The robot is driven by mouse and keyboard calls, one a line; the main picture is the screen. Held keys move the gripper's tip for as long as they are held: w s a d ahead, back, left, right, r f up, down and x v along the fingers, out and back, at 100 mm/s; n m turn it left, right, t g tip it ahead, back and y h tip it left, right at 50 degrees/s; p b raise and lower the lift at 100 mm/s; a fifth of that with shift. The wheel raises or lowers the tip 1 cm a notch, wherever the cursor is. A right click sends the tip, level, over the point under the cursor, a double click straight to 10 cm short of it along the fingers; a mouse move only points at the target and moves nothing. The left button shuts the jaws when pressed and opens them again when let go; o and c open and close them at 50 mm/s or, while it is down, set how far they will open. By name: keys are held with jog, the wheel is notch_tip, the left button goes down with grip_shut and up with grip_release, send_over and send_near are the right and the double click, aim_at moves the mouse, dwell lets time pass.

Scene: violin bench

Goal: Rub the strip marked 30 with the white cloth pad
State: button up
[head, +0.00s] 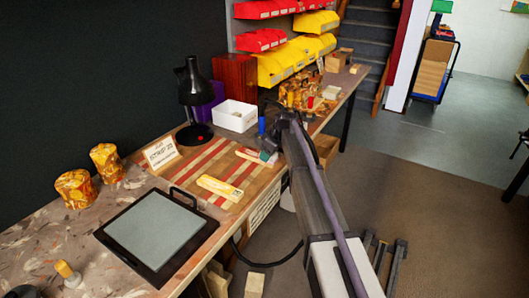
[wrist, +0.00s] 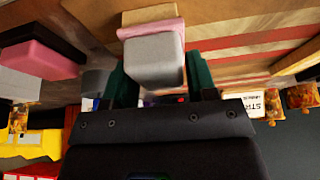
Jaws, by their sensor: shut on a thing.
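My gripper (head: 267,146) is over the right edge of the striped board (head: 204,163), which has red and pale strips. In the wrist view its green fingers (wrist: 158,72) are shut on a pale grey-white pad (wrist: 155,58). A pink layer and a tan block show just beyond the pad; I cannot tell whether they are part of it or whether it touches the board. A card reading STRIP 30 (head: 161,153) stands at the board's back left. I cannot read a number on any strip itself. A pale yellow piece (head: 220,187) lies across the board's front.
A black-framed tray with a grey surface (head: 158,232) lies in front left. A black lamp (head: 194,95) and a white box (head: 235,115) stand behind the board. Yellow bins (head: 285,62) hang at the back.

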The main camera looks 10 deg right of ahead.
aim_at(242, 149)
jog(key=shift+r, duration=0.15)
jog(key=shift+d, duration=0.1)
jog(key=shift+w+a+f, duration=0.2)
jog(key=shift+w+a, duration=0.8)
jog(key=shift+a, duration=0.05)
jog(key=shift+w+a, duration=1.75)
jog(key=shift+a, duration=0.15)
jog(key=shift+w+a, duration=1.75)
jog(key=shift+a, duration=0.15)
jog(key=shift+r, duration=0.1)
notch_tip(242, 149, up, 6)
jog(key=p, duration=0.6)
